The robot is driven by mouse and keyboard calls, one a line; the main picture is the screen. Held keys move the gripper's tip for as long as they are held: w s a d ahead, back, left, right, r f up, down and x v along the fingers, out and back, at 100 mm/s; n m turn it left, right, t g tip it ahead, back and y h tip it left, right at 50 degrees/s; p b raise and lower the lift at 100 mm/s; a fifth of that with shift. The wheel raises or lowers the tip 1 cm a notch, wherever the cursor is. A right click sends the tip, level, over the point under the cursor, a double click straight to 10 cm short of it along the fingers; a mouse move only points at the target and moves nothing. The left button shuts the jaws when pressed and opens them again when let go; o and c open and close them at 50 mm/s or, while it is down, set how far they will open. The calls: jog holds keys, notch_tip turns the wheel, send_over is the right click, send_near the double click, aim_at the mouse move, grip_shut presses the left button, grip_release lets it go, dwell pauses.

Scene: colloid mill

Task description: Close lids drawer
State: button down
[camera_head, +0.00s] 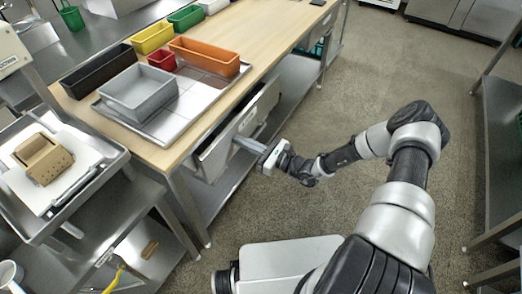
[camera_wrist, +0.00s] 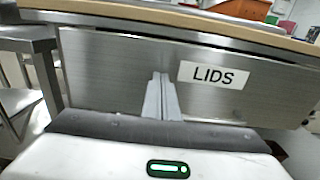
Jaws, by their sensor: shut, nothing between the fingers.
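The lids drawer is a metal drawer under the wooden tabletop. Its front (camera_wrist: 110,75) fills the wrist view and carries a white LIDS label (camera_wrist: 213,75). In the head view the drawer (camera_head: 217,155) appears pulled out a little from under the table's edge. My gripper (camera_wrist: 161,80) is shut and empty, its fingertips in front of the drawer's face, left of the label. It also shows in the head view (camera_head: 238,140) at the drawer front. Whether the fingertips touch the metal I cannot tell.
The wooden table (camera_head: 262,55) bears a grey bin (camera_head: 138,92), an orange bin (camera_head: 205,56) and other coloured bins. A lower metal shelf (camera_head: 222,190) runs beneath. A metal cart with a tray stands at the left. The floor (camera_head: 300,215) beside the table is clear.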

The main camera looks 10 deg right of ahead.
aim_at(230, 136)
jog(key=x, duration=0.5)
jog(key=shift+w+a+r, duration=0.15)
jog(key=shift+w+a, duration=0.05)
jog(key=shift+a, duration=0.05)
jog(key=shift+r, duration=0.1)
